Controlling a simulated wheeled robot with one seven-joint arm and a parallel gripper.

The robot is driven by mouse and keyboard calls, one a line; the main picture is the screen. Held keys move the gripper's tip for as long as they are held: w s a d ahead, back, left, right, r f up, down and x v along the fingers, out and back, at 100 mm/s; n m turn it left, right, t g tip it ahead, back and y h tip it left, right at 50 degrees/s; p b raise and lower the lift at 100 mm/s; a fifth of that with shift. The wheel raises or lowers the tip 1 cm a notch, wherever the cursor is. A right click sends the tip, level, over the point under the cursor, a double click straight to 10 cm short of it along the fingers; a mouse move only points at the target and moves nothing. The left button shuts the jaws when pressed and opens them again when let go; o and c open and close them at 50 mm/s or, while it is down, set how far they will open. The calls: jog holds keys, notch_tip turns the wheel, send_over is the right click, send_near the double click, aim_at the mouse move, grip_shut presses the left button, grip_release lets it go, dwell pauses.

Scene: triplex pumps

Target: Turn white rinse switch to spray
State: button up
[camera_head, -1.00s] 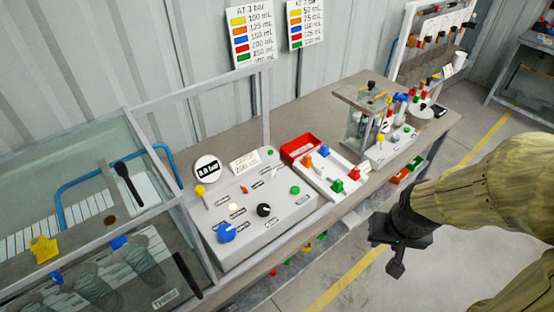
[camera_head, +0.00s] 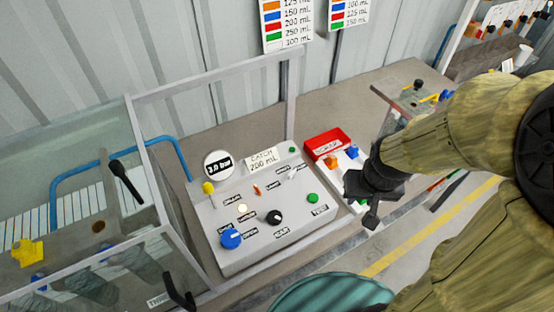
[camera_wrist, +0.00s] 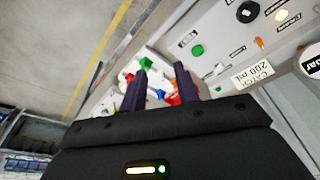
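The white rinse switch (camera_head: 291,173) is a small pale lever on the upper right of the grey sloped control panel (camera_head: 215,262). Its labels are too small to read surely, so I cannot tell its setting. In the wrist view the panel (camera_wrist: 222,28) fills the upper right. My gripper (camera_head: 370,218) hangs to the right of the panel, in front of the red tray, apart from the switch. In the wrist view my gripper's dark fingers (camera_wrist: 161,72) stand apart with a gap between them. Nothing is held; coloured valves show beyond the fingers.
The panel also carries a blue knob (camera_head: 231,238), a black knob (camera_head: 274,217), a green button (camera_head: 312,198), an orange switch (camera_head: 257,190) and a yellow knob (camera_head: 208,188). A red tray (camera_head: 327,141) is to its right. A clear tank (camera_head: 60,150) stands left.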

jog(key=shift+w+a, duration=0.25)
jog(key=shift+w, duration=0.25)
jog(key=m+g+p, duration=0.3)
jog(key=m+p, duration=0.1)
jog(key=m, duration=0.1)
send_over(292, 171)
notch_tip(292, 171, down, 17)
jog(key=p, duration=0.5)
